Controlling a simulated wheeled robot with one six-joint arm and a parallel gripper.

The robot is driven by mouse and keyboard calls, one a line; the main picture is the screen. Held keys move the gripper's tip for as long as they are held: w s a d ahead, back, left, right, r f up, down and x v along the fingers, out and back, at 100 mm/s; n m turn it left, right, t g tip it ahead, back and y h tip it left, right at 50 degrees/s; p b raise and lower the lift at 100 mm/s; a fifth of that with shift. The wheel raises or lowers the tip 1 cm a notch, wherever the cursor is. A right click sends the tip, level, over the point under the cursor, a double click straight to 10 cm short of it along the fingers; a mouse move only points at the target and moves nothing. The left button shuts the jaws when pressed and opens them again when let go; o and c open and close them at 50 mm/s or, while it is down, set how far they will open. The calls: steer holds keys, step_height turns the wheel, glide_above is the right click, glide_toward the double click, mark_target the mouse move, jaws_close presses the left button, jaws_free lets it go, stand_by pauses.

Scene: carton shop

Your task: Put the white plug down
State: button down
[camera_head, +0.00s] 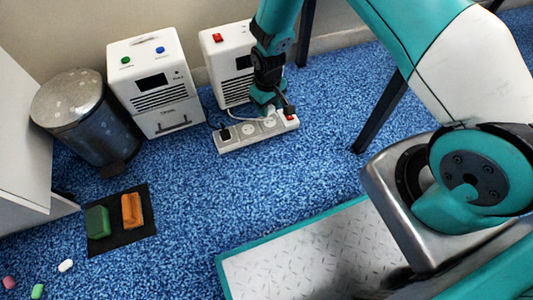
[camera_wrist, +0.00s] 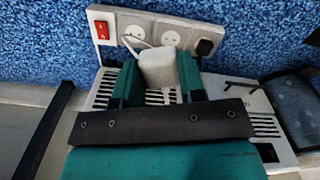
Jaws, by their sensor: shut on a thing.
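A white plug (camera_wrist: 158,70) is between the two teal fingers of my gripper (camera_wrist: 158,76) in the wrist view, and the fingers are shut on it. A white cord runs from it. In the head view my gripper (camera_head: 270,98) is over the back edge of a white power strip (camera_head: 232,146) and largely hides the plug. The strip also shows in the wrist view (camera_wrist: 153,28), with a red switch (camera_wrist: 101,30), two empty round sockets and a black plug (camera_wrist: 205,47) in one end. I cannot tell whether the white plug touches the strip.
Two white machines (camera_head: 143,75) (camera_head: 226,50) stand against the wall behind the strip. A metal bin (camera_head: 83,115) is at left. A dark mat (camera_head: 128,238) holds a green and an orange block. Blue carpet in front of the strip is clear.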

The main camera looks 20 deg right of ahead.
steer(key=b, duration=0.9)
glide_above(265, 151)
steer(key=shift+n, duration=0.3)
step_height(265, 151, down, 18)
steer(key=shift+f, duration=0.25)
steer(key=shift+f+b, duration=1.3)
steer(key=shift+f, duration=0.8)
